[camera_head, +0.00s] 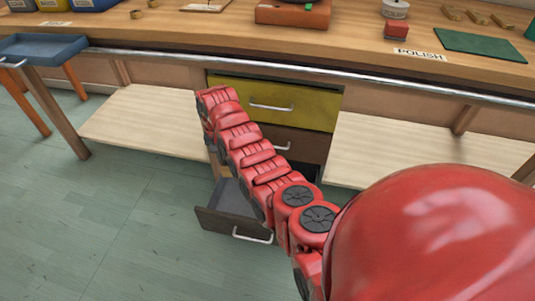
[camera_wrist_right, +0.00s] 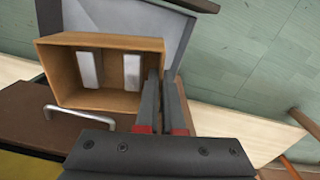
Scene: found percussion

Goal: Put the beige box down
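The beige box (camera_wrist_right: 109,72) is an open-topped tan box in the right wrist view, with two pale grey bars inside. My right gripper (camera_wrist_right: 163,78) is at one side wall of the box, with one finger inside and the other outside; the fingers are close together on the wall. Below the box is an open grey drawer (camera_wrist_right: 150,25), also low in the head view (camera_head: 232,202). I cannot tell whether the box touches the drawer. In the head view my red right arm hides the right gripper and most of the box. My left gripper is out of view.
Above the open drawer are a closed yellow drawer (camera_head: 310,105) and a brown drawer (camera_head: 295,142). Pale shelves flank the drawers, left (camera_head: 140,122) and right (camera_head: 400,150). The workbench (camera_head: 200,35) carries a green mat (camera_head: 480,44) and small items.

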